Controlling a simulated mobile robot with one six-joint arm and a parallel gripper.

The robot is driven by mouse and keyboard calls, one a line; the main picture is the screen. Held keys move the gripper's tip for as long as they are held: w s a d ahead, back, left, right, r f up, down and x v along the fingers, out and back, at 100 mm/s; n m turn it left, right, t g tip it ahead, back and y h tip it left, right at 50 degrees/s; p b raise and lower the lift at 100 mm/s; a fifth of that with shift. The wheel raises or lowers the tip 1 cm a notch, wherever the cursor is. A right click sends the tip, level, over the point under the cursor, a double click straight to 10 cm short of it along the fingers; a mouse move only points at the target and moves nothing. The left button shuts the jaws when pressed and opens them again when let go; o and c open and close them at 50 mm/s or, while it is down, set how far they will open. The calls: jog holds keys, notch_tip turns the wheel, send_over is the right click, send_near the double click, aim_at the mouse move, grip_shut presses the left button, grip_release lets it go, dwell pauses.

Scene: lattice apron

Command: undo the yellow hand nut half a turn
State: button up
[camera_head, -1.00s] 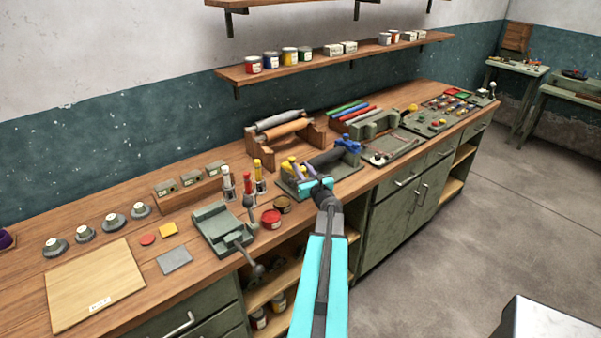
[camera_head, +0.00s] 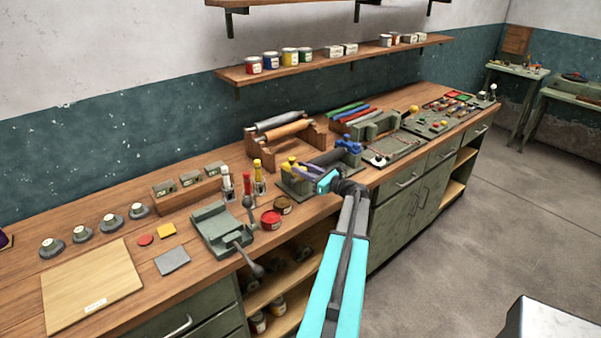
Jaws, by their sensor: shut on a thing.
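The yellow hand nut (camera_head: 286,167) sits at the left end of a green press-like fixture (camera_head: 292,188) at the bench's front edge. My gripper (camera_head: 296,169), with lilac fingers and a cyan palm, reaches to it from the right. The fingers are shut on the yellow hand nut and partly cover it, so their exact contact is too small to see. A blue hand nut (camera_head: 351,147) stands at the right end of the same fixture, apart from my gripper. A dark roller (camera_head: 328,157) lies between the two ends.
Red and yellow-topped bottles (camera_head: 258,168) stand left of the fixture. A wooden roller rack (camera_head: 286,134) stands behind.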

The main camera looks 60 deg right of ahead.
jog(key=n+y, duration=0.1)
jog(key=y, duration=0.1)
jog(key=n+y+b, duration=0.1)
jog(key=n+y, duration=0.1)
jog(key=y, duration=0.1)
jog(key=shift+w+d+n+y, duration=0.1)
jog(key=shift+w+n+y, duration=0.1)
jog(key=shift+n+y, duration=0.1)
jog(key=shift+n+g+y, duration=0.5)
jog(key=shift+n+y, duration=0.2)
jog(key=shift+y, duration=0.6)
jog(key=o, duration=1.1)
jog(key=shift+a, duration=0.2)
jog(key=shift+c, duration=0.2)
jog(key=shift+d, duration=0.1)
